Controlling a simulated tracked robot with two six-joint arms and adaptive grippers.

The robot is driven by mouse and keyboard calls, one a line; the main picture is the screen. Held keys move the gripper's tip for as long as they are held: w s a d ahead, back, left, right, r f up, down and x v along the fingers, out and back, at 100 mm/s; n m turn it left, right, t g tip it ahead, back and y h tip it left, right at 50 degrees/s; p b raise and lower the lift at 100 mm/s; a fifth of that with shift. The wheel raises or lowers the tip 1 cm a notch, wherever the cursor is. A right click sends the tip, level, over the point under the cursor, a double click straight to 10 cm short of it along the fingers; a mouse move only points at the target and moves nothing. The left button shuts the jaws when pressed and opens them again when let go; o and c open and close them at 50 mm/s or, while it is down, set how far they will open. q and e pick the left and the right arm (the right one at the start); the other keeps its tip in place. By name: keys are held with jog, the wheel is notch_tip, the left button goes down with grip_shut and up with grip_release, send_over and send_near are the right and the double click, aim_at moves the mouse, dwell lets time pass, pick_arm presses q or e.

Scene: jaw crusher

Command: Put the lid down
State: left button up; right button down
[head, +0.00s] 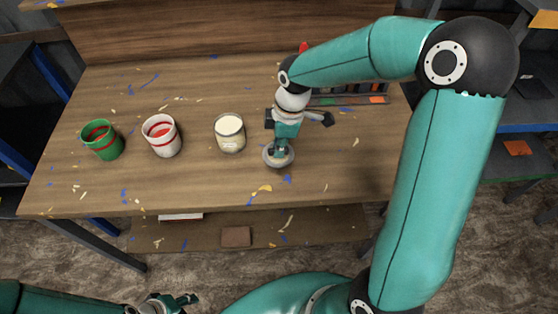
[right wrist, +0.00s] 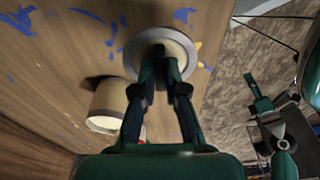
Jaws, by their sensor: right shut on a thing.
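The lid (head: 270,160) is a round grey disc with a paler rim, near the table's front edge, right of the cream candle jar (head: 230,133). My right gripper (head: 279,150) is above it, shut on its middle. In the right wrist view the fingers (right wrist: 160,75) close on the centre of the lid (right wrist: 185,42), hiding the grip point. I cannot tell whether the lid touches the table or is slightly above it. The candle jar is uncovered, with cream wax showing. My left gripper (head: 180,302) is low at the bottom left, away from the table; its jaw opening is unclear.
A white cup with red bands (head: 162,136) and a green cup with a red band (head: 102,140) stand left of the jar. A dark rack (head: 345,99) stands at the back right. Flat paint flecks dot the wooden table (head: 330,165). The table right of the lid is free.

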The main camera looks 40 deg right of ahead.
aim_at(278, 169)
jog(key=shift+f, duration=3.45)
jog(key=shift+f, duration=0.1)
jog(key=c, duration=1.2)
grip_release()
jog(key=r, duration=0.4)
jog(key=d+r, duration=0.1)
jog(key=r, duration=0.3)
jog(key=s+r, duration=0.1)
jog(key=r, duration=0.3)
jog(key=shift+d, duration=0.25)
